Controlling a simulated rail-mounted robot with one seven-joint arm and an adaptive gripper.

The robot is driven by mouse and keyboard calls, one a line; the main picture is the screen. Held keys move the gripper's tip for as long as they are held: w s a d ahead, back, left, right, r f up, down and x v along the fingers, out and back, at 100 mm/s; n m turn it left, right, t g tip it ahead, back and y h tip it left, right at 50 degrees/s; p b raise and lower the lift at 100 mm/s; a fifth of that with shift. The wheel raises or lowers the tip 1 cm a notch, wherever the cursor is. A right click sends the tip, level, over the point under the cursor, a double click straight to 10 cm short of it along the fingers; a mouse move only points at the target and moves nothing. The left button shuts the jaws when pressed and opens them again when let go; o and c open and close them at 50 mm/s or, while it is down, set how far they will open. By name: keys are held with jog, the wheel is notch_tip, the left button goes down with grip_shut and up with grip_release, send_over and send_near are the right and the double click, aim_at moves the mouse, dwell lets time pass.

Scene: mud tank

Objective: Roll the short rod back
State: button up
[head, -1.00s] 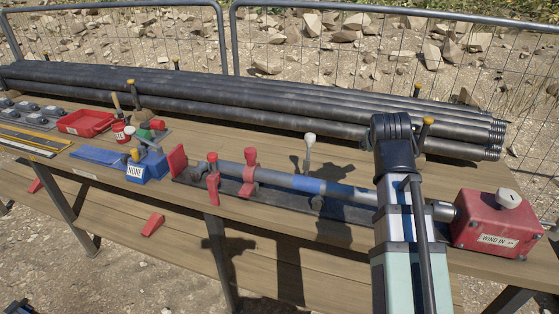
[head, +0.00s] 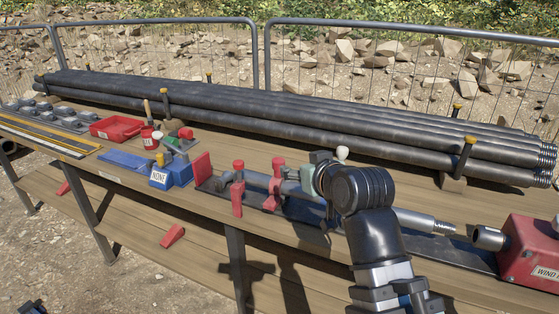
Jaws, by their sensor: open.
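The short rod (head: 415,219) is grey and lies lengthwise along the bench in a dark rail. Its threaded right end is bare and stands apart from the socket (head: 488,238) of a red box (head: 530,250), with a gap between them. Two red clamp posts (head: 238,188) stand along its left part. My gripper (head: 307,174) is over the rod, just right of the second red post (head: 277,184). My arm hides the rod's middle and most of the fingers. The jaws are open; I cannot tell whether they touch the rod.
A stack of long dark pipes (head: 290,122) lies behind, held by yellow-topped posts. A blue block labelled NONE (head: 170,173), a red stop plate (head: 202,167) and a red tray (head: 116,128) are to the left. A white-topped lever (head: 342,153) stands close behind my wrist.

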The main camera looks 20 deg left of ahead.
send_near(280, 162)
jog(key=w+a, duration=0.2)
jog(key=p, duration=0.2)
jog(key=shift+w+f+p, duration=0.15)
jog(key=shift+p, duration=0.15)
jog(key=p+x, duration=0.1)
jog(key=p, duration=0.5)
jog(key=shift+w+a, duration=0.2)
jog(key=shift+w+a+p, duration=0.1)
jog(key=shift+p, duration=1.15)
jog(key=p, duration=0.4)
jog(key=shift+w+f, duration=0.1)
jog(key=shift+f, duration=0.05)
jog(key=p, duration=0.4)
jog(key=shift+f, duration=0.1)
jog(key=shift+f+p, duration=0.1)
jog(key=shift+p, duration=0.6)
jog(key=shift+f+p+x, duration=0.15)
jog(key=shift+p+x, duration=0.15)
jog(key=shift+x, duration=1.15)
jog(key=shift+f+p+x, duration=0.15)
jog(key=shift+p+x, duration=0.15)
jog(key=shift+x, duration=1.2)
